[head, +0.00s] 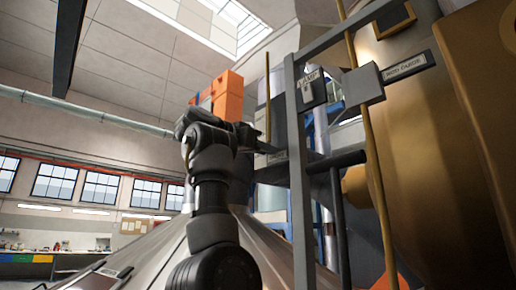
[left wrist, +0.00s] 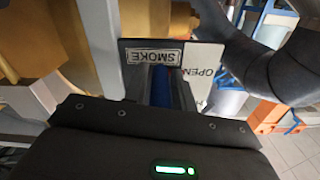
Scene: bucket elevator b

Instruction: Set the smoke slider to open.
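The smoke slider's plate, with a framed SMOKE label (left wrist: 152,57), faces me in the left wrist view. A pale plate reading OPEN (left wrist: 208,72) is at its right. A blue part (left wrist: 160,84) shows below the SMOKE label, between dark narrow edges; I cannot tell whether it is the slider's handle. My left gripper (left wrist: 166,92) reaches up to this spot, close to the plate. In the head view my left gripper (head: 268,146) points right, toward the grey metal frame. Its fingertips are small and dark there, so contact and finger gap are unclear. My right gripper is not in view.
A grey upright post (head: 299,185) and a brass rod (head: 376,170) stand right of my left gripper. A large brass-coloured drum (head: 430,170) fills the right side. An orange block (head: 228,96) is behind my wrist. Open room lies at the left.

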